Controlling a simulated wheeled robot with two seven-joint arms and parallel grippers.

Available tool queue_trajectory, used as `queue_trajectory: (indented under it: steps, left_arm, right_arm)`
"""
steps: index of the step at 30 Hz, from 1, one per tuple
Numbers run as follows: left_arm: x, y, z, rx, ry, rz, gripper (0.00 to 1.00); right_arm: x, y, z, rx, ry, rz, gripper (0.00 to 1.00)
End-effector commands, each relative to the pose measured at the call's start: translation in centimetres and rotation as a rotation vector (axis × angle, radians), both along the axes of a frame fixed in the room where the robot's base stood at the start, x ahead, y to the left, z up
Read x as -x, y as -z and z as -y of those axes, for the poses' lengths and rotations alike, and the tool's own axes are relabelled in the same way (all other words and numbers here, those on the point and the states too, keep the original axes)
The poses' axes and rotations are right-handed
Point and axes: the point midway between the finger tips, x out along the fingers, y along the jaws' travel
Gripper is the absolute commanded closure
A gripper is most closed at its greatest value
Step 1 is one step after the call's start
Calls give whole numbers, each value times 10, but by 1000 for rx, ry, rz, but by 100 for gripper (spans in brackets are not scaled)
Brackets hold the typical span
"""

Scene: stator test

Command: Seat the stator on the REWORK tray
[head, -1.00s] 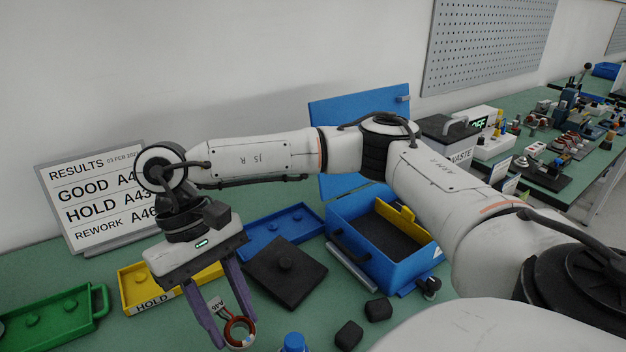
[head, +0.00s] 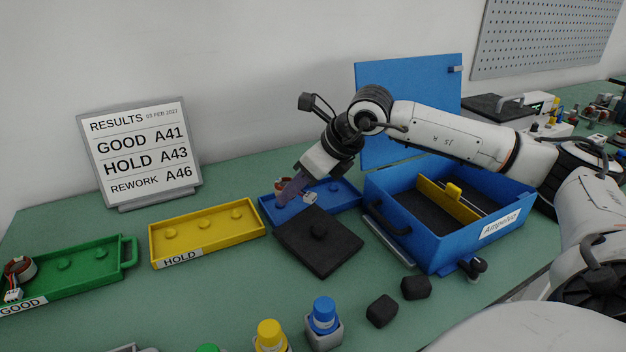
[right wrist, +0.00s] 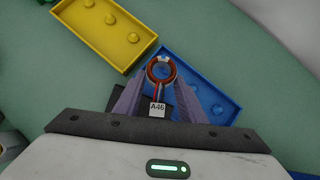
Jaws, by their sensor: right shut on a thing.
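My right gripper (head: 290,194) is shut on the stator (head: 280,183), a copper-wound ring with leads and a white tag. In the right wrist view the stator (right wrist: 174,71) sits between the tips of my right gripper (right wrist: 161,77), and its tag (right wrist: 157,109) reads A46. The gripper is over the left end of the blue tray (head: 345,204), which has round pegs. I cannot tell whether the stator touches the tray. No REWORK label shows on it; a black plate (head: 335,252) covers part of its front. The results board (head: 140,150) reads REWORK A46. My left gripper is out of view.
The yellow HOLD tray (head: 207,232) is empty. The green GOOD tray (head: 80,268) holds another stator (head: 20,270). An open blue case (head: 440,240) stands right of the blue tray. Black blocks (head: 382,310) and capped bottles (head: 323,315) are in front.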

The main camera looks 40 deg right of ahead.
Motion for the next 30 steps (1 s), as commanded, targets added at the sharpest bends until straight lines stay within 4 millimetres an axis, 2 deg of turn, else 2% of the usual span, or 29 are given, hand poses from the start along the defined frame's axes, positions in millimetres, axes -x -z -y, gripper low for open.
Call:
queue_trajectory:
  steps: [1,6,11,24,30]
  left_arm:
    - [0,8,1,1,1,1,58]
    - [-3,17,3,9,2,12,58]
    - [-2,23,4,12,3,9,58]
    - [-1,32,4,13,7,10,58]
    - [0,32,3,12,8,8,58]
  right_arm:
    - [-3,4,9,-2,88,12,93]
    - [-10,3,38,-9,366,42,93]
    - [-13,1,56,-8,521,57,93]
    - [-13,20,60,-6,552,57,93]
    - [-13,21,60,-6,552,57,93]
